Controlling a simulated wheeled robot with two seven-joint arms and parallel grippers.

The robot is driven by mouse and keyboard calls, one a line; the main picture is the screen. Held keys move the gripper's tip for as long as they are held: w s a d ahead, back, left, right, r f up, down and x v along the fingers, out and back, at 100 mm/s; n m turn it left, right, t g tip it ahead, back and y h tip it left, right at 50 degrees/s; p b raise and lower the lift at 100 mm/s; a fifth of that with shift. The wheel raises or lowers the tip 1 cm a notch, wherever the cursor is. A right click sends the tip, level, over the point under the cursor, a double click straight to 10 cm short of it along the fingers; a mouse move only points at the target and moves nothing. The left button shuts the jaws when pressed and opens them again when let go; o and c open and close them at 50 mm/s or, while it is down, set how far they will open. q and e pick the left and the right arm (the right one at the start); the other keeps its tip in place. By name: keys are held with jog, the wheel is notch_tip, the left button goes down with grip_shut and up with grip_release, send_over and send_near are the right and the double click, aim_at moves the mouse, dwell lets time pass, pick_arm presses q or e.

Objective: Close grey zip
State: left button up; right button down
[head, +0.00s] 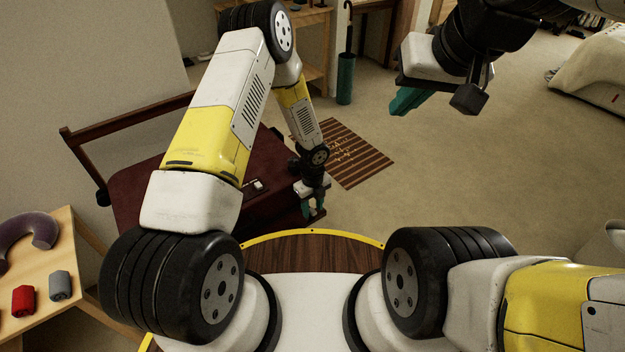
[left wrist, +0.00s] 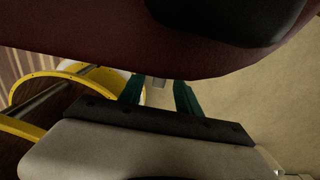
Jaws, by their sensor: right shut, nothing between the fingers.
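My left gripper (head: 313,212) points down at the suitcase's right edge. In the left wrist view its two teal fingers (left wrist: 159,95) stand apart, just beyond the suitcase's dark red side (left wrist: 130,58). A small grey piece, perhaps the grey zip's pull (left wrist: 158,83), shows between the fingers, with gaps at its sides. Whether it touches a finger cannot be told. My right gripper (head: 410,98) is shut and empty, raised at the upper right, away from the suitcase.
A wooden bench (head: 60,260) at the left holds a neck pillow (head: 30,240), a red roll (head: 23,300) and a grey roll (head: 61,285). A striped mat (head: 350,155) lies behind the suitcase. An umbrella stand (head: 346,78) is at the back. Carpet at the right is clear.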

pick_arm(q)
grip_shut()
dwell(1.4)
